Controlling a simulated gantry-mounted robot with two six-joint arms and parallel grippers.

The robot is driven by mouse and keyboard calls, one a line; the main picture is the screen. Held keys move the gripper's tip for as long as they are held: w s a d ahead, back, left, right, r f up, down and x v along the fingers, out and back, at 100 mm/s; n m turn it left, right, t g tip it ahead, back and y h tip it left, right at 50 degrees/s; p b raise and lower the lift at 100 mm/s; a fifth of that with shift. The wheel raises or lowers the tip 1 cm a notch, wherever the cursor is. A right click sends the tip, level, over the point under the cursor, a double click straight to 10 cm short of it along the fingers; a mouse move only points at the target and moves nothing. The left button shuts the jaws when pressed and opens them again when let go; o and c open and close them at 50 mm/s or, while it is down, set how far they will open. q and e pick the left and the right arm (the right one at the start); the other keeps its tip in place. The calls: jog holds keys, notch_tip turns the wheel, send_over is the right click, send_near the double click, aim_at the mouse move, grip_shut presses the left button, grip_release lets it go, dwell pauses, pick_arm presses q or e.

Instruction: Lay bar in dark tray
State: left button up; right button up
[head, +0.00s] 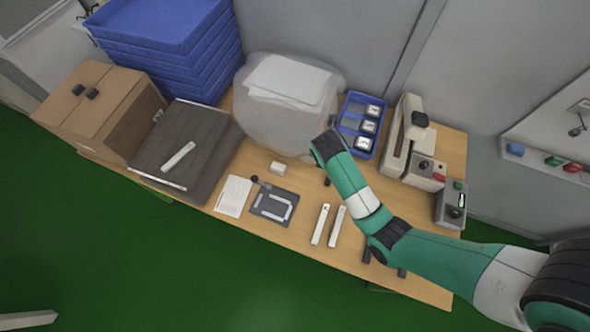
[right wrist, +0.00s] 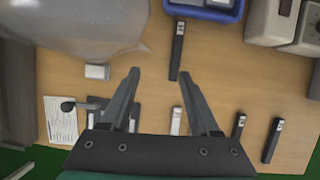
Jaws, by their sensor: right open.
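The dark tray (head: 205,128) is a wide, shallow, dark grey box at the left of the table, with one white bar (head: 178,156) lying in it. Two more white bars (head: 320,225) lie side by side on the table's front part. A dark bar with a pale end (right wrist: 178,50) lies just beyond my right gripper (right wrist: 160,73) in the right wrist view. Two other dark bars (right wrist: 239,126) (right wrist: 272,140) lie to the right. My right gripper is open and empty above the table; in the head view its fingers are mostly hidden under the wrist. My left gripper is not visible.
A small dark fixture (head: 261,205) with a lever and a paper sheet (head: 233,197) lie between tray and bars. A cloudy bag (head: 270,126), blue bin (head: 347,145) and bench press (head: 392,150) stand behind. Cardboard boxes (head: 125,130) and blue crates (head: 190,60) flank the tray.

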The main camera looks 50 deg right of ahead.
jog(key=shift+g, duration=0.4)
jog(key=d+f+b, duration=0.1)
jog(key=f, duration=0.2)
jog(key=s+d+f+b, duration=0.1)
jog(key=f, duration=0.3)
jog(key=s+d+f+b, duration=0.1)
jog(key=d+f+b, duration=0.1)
jog(key=f, duration=0.1)
jog(key=shift+s+f, duration=0.1)
jog(key=shift+f, duration=0.25)
jog(key=shift+d+f, duration=0.15)
jog(key=shift+f, duration=0.1)
jog(key=b+x, duration=0.3)
jog(key=x, duration=0.2)
jog(key=shift+d+f, duration=0.1)
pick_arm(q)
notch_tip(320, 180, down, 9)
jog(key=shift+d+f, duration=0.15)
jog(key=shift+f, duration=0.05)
pick_arm(e)
grip_shut()
